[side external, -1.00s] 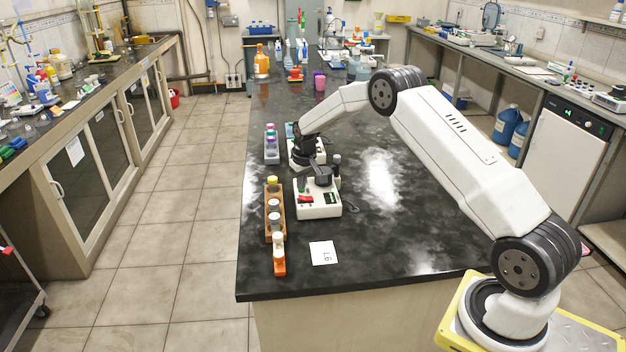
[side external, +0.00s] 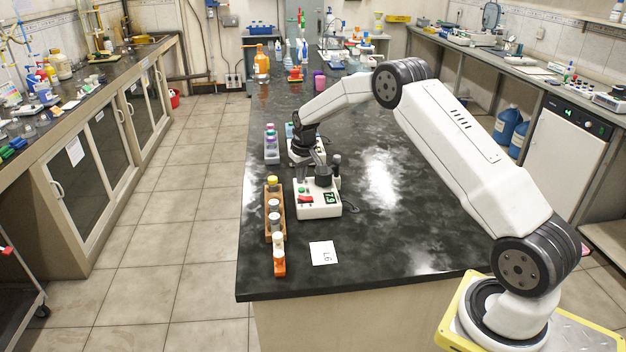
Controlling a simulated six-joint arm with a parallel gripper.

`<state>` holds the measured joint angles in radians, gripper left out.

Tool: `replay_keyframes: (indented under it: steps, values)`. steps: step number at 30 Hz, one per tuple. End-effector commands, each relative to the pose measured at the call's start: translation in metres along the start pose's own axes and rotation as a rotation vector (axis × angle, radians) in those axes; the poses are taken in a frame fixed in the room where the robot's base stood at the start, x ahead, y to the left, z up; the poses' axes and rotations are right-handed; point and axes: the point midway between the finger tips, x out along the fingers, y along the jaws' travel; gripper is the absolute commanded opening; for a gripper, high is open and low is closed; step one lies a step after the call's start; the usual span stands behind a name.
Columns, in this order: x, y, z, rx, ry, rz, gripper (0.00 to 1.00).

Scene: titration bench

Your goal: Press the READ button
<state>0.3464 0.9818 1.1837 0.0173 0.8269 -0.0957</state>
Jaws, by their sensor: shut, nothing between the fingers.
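The white meter box (side external: 318,212) stands on the dark bench, with a red switch (side external: 305,199), a green button (side external: 302,190) and a lit green display (side external: 331,198) on its top. The display seems to read 7.9. I cannot read any READ label at this size. A dark round part (side external: 322,180) sits at the back of the box. My gripper (side external: 319,163) is shut and empty, pointing down above the back of the box. The fingertips are small and dark against the dark part, so I cannot tell exactly how far apart they are.
A wooden rack (side external: 275,225) with capped vials stands left of the meter, with an orange-based vial (side external: 279,264) in front. A white card (side external: 323,253) lies in front. A second white device (side external: 296,155) and a grey tube rack (side external: 271,145) stand behind. The right of the bench is clear.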

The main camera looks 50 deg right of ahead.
Motion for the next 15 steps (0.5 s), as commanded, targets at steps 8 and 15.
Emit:
replay_keyframes:
  steps: [8,15]
  values:
    - [-0.016,0.0,-0.003,0.0,0.001,0.0,0.0]
    - [-0.029,0.0,-0.005,0.0,0.002,0.0,0.0]
